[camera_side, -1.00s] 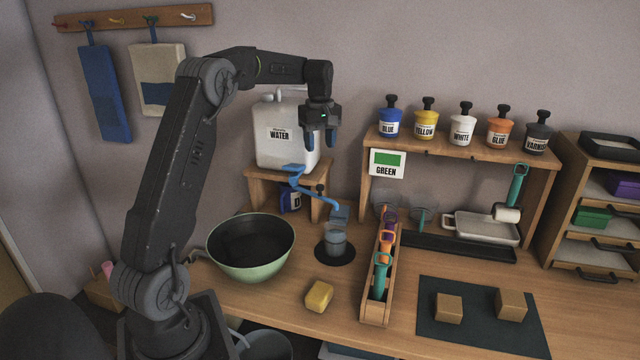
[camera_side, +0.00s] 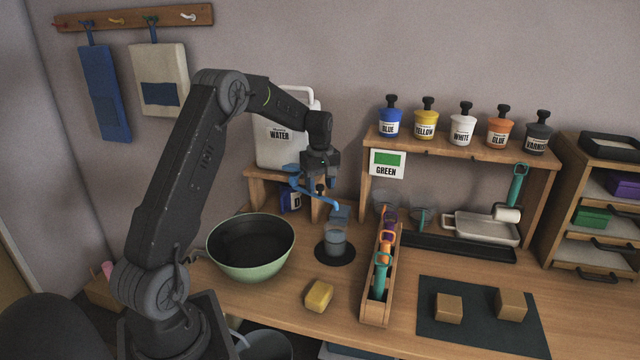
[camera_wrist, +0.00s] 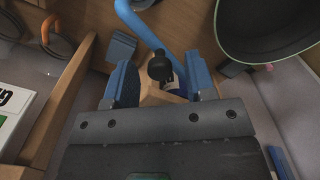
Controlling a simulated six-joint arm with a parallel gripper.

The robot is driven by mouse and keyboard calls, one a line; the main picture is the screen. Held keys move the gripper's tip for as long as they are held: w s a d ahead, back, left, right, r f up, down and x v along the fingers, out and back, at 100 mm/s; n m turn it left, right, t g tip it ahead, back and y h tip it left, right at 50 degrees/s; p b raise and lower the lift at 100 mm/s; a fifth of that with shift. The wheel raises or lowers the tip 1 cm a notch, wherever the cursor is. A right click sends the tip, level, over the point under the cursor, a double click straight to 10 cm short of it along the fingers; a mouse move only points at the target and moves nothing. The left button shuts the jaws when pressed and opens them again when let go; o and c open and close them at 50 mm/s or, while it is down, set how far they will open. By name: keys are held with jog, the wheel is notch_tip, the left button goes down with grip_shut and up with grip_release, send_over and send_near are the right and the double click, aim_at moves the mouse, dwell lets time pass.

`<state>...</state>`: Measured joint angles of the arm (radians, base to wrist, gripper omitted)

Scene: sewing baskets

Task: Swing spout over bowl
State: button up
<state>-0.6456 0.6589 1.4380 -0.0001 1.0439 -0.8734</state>
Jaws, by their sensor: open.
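The green bowl (camera_side: 252,274) stands left of the cup, dark inside and apart from the spout. My gripper (camera_side: 320,184) is open, pointing down at the spout's upper part. In the wrist view a black knob (camera_wrist: 160,67) shows between my open fingers (camera_wrist: 160,80), with the spout (camera_wrist: 143,25) beyond it. I see no grip on either. The bowl also shows there at the top right (camera_wrist: 228,50).
A wooden rack (camera_side: 376,310) with coloured-handled tools stands to the right. The paint shelf (camera_side: 460,147) holds several jars behind. The table between bowl and sponge is clear.

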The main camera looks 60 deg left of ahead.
jog(key=shift+c, duration=0.2)
grip_shut()
jog(key=shift+r, duration=0.1)
jog(key=s+a+m, duration=0.4)
jog(key=s+m, duration=0.8)
jog(key=m, duration=0.5)
jog(key=shift+s, duration=0.2)
dwell(0.5)
jog(key=shift+a+m, duration=0.15)
jog(key=shift+m, duration=0.15)
jog(key=shift+o, duration=0.2)
grip_release()
